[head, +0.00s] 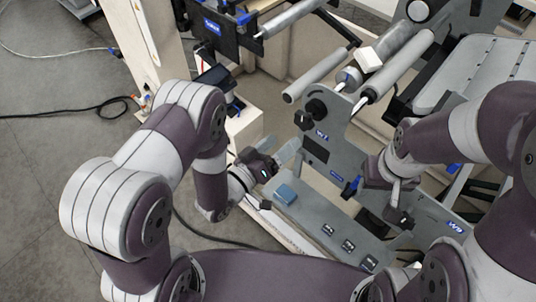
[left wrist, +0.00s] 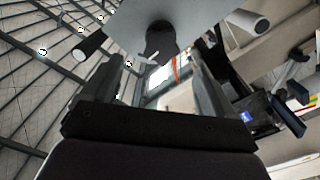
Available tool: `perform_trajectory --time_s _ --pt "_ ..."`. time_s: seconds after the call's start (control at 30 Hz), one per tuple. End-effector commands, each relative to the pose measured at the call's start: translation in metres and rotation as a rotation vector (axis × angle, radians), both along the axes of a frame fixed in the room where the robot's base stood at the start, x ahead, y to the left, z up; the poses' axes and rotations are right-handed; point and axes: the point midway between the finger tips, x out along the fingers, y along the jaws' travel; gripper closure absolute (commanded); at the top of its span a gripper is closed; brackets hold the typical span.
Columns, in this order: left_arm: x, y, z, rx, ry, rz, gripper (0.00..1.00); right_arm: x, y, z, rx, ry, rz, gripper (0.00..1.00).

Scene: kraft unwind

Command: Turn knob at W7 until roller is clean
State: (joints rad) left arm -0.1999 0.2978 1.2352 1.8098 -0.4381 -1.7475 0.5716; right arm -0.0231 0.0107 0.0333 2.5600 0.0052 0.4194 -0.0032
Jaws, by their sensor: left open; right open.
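A black knob (head: 304,121) sticks out from the grey side plate (head: 345,160), beside a small blue label (head: 321,135) that appears to read W7. My left gripper (head: 288,152) is open and empty, below and slightly left of this knob. In the left wrist view a dark knob (left wrist: 160,40) on the plate shows beyond and between my open fingers (left wrist: 158,85); no contact is visible. Grey rollers run above the plate, one at the left (head: 315,75) and one at the right (head: 402,65). My right gripper (head: 398,222) is open, low in front of the plate.
A white block (head: 369,59) sits near the rollers. Another blue-labelled unit (head: 213,32) stands at the upper left. Cables lie on the open floor at left.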

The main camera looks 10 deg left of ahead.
Motion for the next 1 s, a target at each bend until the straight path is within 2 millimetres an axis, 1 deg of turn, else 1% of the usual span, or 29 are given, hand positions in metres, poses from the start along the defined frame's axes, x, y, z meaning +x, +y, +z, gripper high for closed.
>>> perform_trajectory --time_s 0.17,0.4,0.6,0.77,1.0 --pt "0.016 -0.012 0.001 -0.005 -0.008 -0.003 0.13 0.000 0.000 -0.004 0.000 0.000 0.000 0.53" --pt "0.052 -0.038 -0.001 -0.004 -0.009 0.001 0.13 0.000 0.000 -0.014 0.000 0.000 0.000 0.53" --pt "0.073 -0.052 0.000 -0.003 -0.007 0.002 0.13 0.000 0.000 -0.021 0.000 0.000 0.000 0.53" --pt "0.080 -0.057 0.001 -0.003 -0.007 0.002 0.13 0.000 0.000 -0.023 0.000 0.000 0.000 0.53" --pt "0.080 -0.058 0.002 -0.002 -0.006 0.002 0.13 0.000 0.000 -0.022 0.000 0.000 0.000 0.53"
